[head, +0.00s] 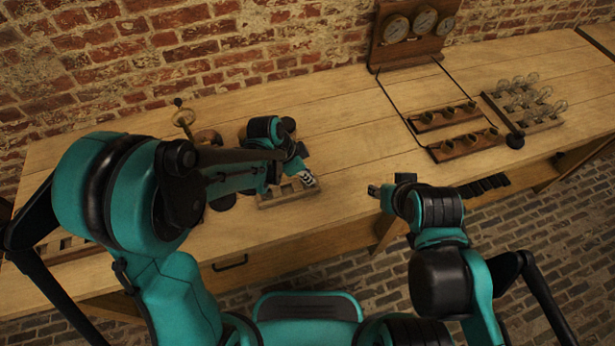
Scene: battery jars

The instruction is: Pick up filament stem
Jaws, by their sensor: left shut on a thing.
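My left gripper (308,179) is at the right end of a small wooden rack (267,202) near the table's front edge. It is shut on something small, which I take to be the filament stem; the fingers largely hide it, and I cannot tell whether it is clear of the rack. My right gripper (375,191) is to the right, apart from the rack and near the front edge; its fingers are too small to read.
A gauge board (412,32) stands at the back. Two wooden holders with cups (443,117) (468,143) and a rack of glass bulbs (524,104) are on the right. A brass stand (184,118) is behind my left arm. The middle of the table (345,115) is clear.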

